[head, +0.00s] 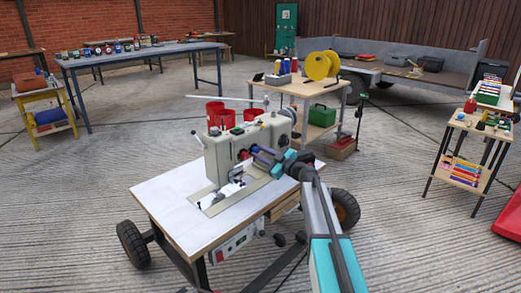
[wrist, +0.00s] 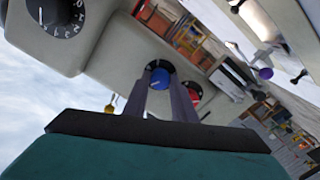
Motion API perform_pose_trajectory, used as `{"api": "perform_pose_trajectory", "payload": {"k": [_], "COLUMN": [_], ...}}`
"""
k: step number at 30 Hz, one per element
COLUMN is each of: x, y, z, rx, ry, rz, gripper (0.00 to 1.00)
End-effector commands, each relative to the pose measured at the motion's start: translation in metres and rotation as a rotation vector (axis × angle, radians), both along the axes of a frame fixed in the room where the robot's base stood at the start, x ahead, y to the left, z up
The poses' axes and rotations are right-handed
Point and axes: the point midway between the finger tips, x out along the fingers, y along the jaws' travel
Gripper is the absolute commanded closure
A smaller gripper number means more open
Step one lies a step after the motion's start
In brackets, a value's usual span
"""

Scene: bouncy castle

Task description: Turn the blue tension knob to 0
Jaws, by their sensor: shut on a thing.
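The blue tension knob (wrist: 157,80) sits in a dark round seat on the beige sewing machine, between my fingertips in the wrist view. My gripper (wrist: 162,84) is shut on it, with one finger on each side. A small pale mark shows on the knob, but I cannot read its setting. In the head view the sewing machine (head: 222,152) stands on a white-topped cart, and my gripper (head: 246,154) reaches its face from the right. The knob is mostly hidden there by the gripper.
A red knob (wrist: 195,96) is close beside my right finger, partly hidden. A black dial (wrist: 60,14) with white markings is at upper left. Red spools (head: 215,112) stand on the machine. The white cart top (head: 165,205) is clear in front.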

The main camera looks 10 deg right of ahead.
Motion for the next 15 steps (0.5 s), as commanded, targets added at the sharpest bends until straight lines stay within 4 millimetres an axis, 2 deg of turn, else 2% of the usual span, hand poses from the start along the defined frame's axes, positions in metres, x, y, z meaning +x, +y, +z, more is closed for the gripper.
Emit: {"api": "perform_pose_trajectory", "payload": {"k": [15], "x": [-0.0005], "y": [0.0], "z": [0.002], "rx": [-0.302], "ry": [-0.218], "rz": [0.002], "gripper": [0.98]}}
